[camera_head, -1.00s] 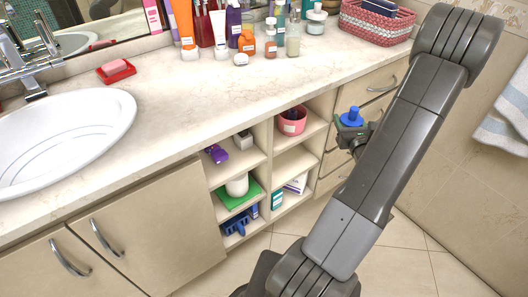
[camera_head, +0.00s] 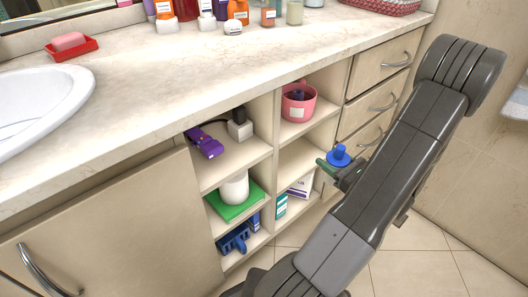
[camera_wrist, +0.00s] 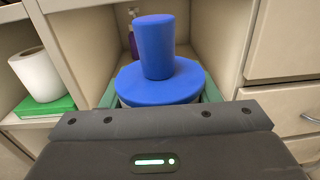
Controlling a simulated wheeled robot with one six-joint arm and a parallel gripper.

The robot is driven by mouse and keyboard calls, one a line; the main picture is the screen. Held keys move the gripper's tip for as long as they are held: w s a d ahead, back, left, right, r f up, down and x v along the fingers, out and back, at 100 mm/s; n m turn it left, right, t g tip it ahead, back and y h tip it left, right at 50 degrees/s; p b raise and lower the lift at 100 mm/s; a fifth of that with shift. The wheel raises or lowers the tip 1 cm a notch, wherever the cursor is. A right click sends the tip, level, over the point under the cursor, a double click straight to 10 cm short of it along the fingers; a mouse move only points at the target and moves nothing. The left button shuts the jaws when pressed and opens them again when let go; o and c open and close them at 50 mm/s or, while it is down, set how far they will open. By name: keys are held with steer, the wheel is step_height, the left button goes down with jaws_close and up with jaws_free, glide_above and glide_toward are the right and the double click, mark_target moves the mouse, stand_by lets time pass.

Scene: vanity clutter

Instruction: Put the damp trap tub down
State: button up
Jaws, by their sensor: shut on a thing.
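The damp trap tub shows in the wrist view as a round blue lid with an upright blue knob (camera_wrist: 155,50); its pale body is mostly hidden below the lid. In the head view the tub (camera_head: 339,156) is small and blue, roughly upright. My gripper (camera_head: 332,167) is shut on it, with green fingers on either side, seen also in the wrist view (camera_wrist: 158,95). The tub is held in front of the right column of open shelves. I cannot tell whether any of it is inside a compartment.
The open shelves hold a pink pot (camera_head: 298,102), a purple item (camera_head: 204,142), a white roll (camera_head: 235,188) on a green box (camera_head: 238,206), blue items (camera_head: 234,239) and white boxes (camera_head: 301,186). Drawers (camera_head: 378,97) stand to the right. The middle right compartment (camera_head: 300,157) looks largely clear.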

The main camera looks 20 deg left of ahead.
steer(key=shift+s+a+f+g+b, duration=0.1)
steer(key=shift+f+g+b, duration=0.1)
steer(key=shift+f, duration=0.2)
steer(key=shift+s+f+g+b, duration=0.1)
steer(key=shift+f+b, duration=0.05)
steer(key=shift+f, duration=0.25)
steer(key=shift+a, duration=0.15)
steer(key=b+x, duration=0.5)
steer(key=x, duration=1.2)
steer(key=shift+w+a+f, duration=0.1)
steer(key=shift+a+f, duration=0.05)
steer(key=shift+a, duration=0.25)
steer(key=shift+f+b, duration=0.9)
steer(key=shift+f, duration=0.45)
steer(key=shift+f, duration=0.2)
steer(key=o, duration=1)
steer(key=shift+o, duration=0.2)
